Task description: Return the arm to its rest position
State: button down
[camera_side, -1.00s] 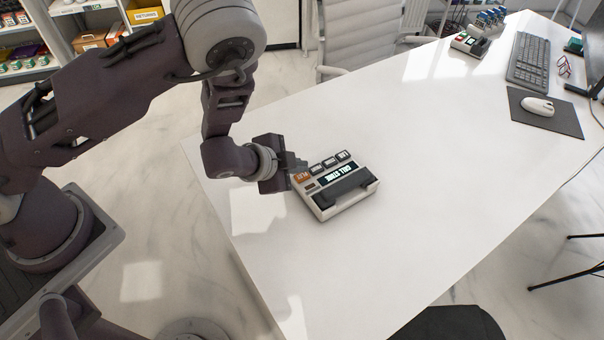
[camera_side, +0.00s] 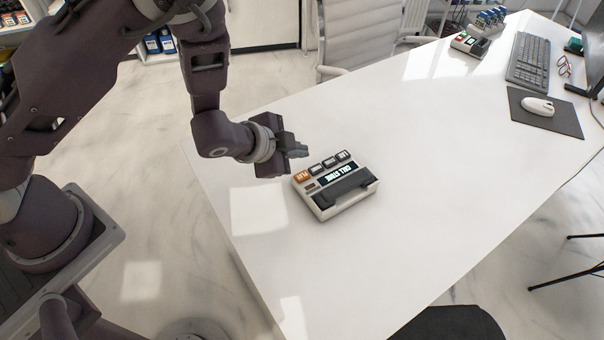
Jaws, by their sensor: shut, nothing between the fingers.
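My gripper (camera_side: 299,151) is shut and empty. It hangs in the air just behind and left of a small cassette-player-like device (camera_side: 336,187), apart from it as far as I can see. My arm reaches in from the left over the table's left edge.
A keyboard (camera_side: 528,60), a mouse (camera_side: 538,106) on a dark pad (camera_side: 560,124) and a small device (camera_side: 469,43) stand at the back right. A white chair (camera_side: 360,40) is behind the table.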

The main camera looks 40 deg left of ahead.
dwell(0.4)
jog(key=s+a+r+n+g, duration=0.1)
jog(key=s+a+r+n, duration=0.25)
jog(key=r, duration=0.55)
jog(key=s+a+r+n+g, duration=0.15)
jog(key=a+r+n, duration=0.25)
jog(key=r, duration=0.4)
jog(key=s+a+r+n, duration=0.1)
jog(key=s+r, duration=0.2)
jog(key=s, duration=0.4)
jog(key=s+a+r+n+y, duration=0.1)
jog(key=s+r, duration=0.2)
jog(key=s, duration=0.4)
jog(key=s+a+r+n, duration=0.1)
jog(key=s+a+r, duration=0.1)
jog(key=s, duration=0.5)
jog(key=shift+s+r+g, duration=0.2)
jog(key=shift+r+g, duration=0.25)
jog(key=shift+r, duration=0.05)
